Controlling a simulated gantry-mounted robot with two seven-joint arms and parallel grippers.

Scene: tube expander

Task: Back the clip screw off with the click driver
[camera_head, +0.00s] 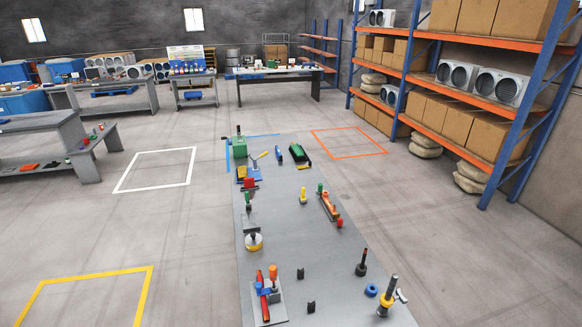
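Neither gripper shows in the head view. On the long grey bench, a light plate (274,319) at the near left carries a red upright rod (261,281), a small blue block (262,291) and an orange-topped tool (272,271). A dark upright tool (361,264) stands at the right, apart from the plate. A blue ring (371,290) lies near a yellow and grey upright tool (386,299) with a side handle. I cannot tell for certain which item is the click driver. The clip screw is too small to make out.
Two small dark blocks, one farther (300,273) and one nearer (311,306), stand mid-bench. A yellow-rimmed round piece (254,243) sits at the left edge. An orange bar (328,206) and a green box (239,150) are farther back. The bench (310,245) is bare around its middle.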

